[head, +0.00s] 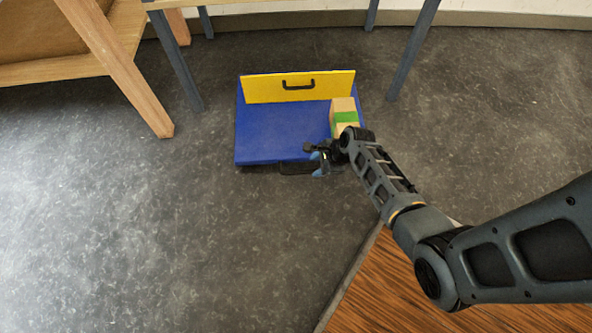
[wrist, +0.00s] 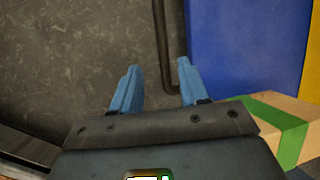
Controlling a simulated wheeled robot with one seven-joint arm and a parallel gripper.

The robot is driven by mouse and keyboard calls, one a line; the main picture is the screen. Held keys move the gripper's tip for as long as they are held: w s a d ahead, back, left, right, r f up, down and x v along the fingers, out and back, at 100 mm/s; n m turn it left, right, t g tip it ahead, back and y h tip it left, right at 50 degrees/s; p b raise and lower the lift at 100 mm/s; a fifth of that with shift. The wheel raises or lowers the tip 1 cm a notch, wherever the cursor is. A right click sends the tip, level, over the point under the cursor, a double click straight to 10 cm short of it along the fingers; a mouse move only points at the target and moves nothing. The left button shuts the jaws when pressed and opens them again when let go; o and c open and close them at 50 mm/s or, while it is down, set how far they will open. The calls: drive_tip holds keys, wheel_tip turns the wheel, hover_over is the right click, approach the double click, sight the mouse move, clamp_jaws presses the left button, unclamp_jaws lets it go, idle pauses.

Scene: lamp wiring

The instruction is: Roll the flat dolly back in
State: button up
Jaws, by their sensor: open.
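The flat dolly (head: 270,135) is a low blue platform on the floor in front of the table legs. It also shows in the wrist view (wrist: 225,45). A black bar handle (head: 297,169) is on its near edge. My gripper (head: 320,160) is at the right part of that edge, by the handle. In the wrist view my gripper (wrist: 158,72) has its two blue fingers apart, and the black handle (wrist: 161,40) shows in the gap between them. I cannot tell whether a finger touches it.
A yellow panel (head: 325,88) with a black handle stands at the dolly's far edge. A cardboard box with green tape (head: 343,105) sits on its right side. Table legs (head: 178,62) stand behind on both sides. A wooden surface (head: 420,290) fills the lower right. The left floor is clear.

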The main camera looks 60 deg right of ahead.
sight(303, 171)
drive_tip(key=shift+m, duration=0.3)
drive_tip(key=b+x, duration=0.1)
drive_tip(key=x, duration=0.1)
drive_tip(key=b+x, duration=0.2)
drive_tip(key=x, duration=0.1)
drive_tip(key=b+x, duration=0.2)
drive_tip(key=x, duration=0.1)
drive_tip(key=shift+w+d, duration=0.1)
drive_tip(key=shift+w, duration=0.2)
drive_tip(key=shift+r, duration=0.1)
drive_tip(key=shift+c, duration=0.4)
clamp_jaws()
